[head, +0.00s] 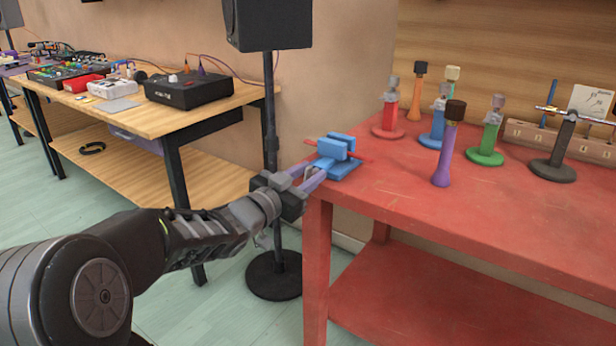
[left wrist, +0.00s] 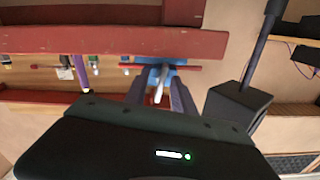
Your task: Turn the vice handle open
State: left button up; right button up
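The blue vice (head: 338,153) sits at the near left corner of the red table. A grey handle (left wrist: 159,86) points from the vice toward my left wrist. My left gripper (head: 315,175) reaches up to the vice from the left. Its two purple fingers (left wrist: 160,98) stand apart, one on each side of the handle, with gaps visible. Whether either fingertip touches it I cannot tell. My right gripper is not in view.
The red table (head: 480,215) also carries a purple-handled mallet (head: 446,155), several coloured stands and a black-based stand (head: 555,165). A speaker pole (head: 270,120) stands close behind my left gripper. A wooden table (head: 130,115) with electronics is at the left.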

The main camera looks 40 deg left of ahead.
pick_arm(q)
grip_shut()
dwell(0.4)
dwell(0.4)
